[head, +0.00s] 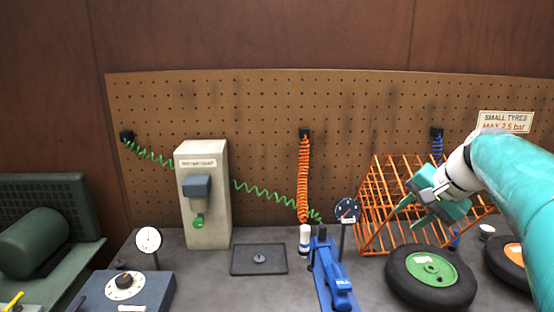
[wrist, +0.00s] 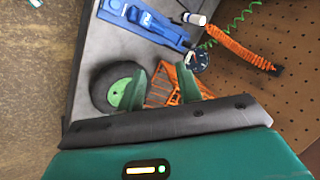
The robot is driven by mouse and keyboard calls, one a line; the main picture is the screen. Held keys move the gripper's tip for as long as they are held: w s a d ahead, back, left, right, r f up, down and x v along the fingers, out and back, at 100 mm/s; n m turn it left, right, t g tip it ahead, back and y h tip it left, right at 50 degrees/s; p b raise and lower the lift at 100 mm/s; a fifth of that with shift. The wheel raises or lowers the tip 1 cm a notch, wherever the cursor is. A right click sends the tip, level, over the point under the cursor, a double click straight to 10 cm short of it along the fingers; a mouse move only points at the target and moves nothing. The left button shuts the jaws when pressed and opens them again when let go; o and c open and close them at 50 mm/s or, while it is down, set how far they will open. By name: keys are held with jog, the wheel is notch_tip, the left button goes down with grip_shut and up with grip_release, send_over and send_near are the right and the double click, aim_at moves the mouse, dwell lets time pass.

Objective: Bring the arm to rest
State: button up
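My arm, teal and white, reaches in from the right in the head view. My gripper (head: 414,213) has green fingers and hangs in front of the orange wire cage (head: 376,205), above the wheel with the green hub (head: 431,278). In the wrist view my gripper (wrist: 172,82) shows its two fingers spread apart with nothing between them. The orange cage (wrist: 160,95) and the green-hubbed wheel (wrist: 123,92) lie beyond the fingers. I cannot tell whether a finger touches the cage.
A blue tool (head: 330,270) and a dial gauge (head: 347,211) stand left of the cage. A grey post (head: 204,195), a dark tray (head: 259,259) and a blue box with a dial (head: 125,290) are further left. An orange-hubbed wheel (head: 515,254) is at right.

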jog(key=s+a+f+n+h, duration=0.1)
jog(key=s+a+f+n, duration=0.3)
jog(key=s, duration=0.6)
jog(key=s+a+f+n+h, duration=0.2)
jog(key=s+a+f+n, duration=0.3)
jog(key=s+a+f, duration=0.4)
jog(key=shift+s+a, duration=0.45)
jog(key=shift+s, duration=0.75)
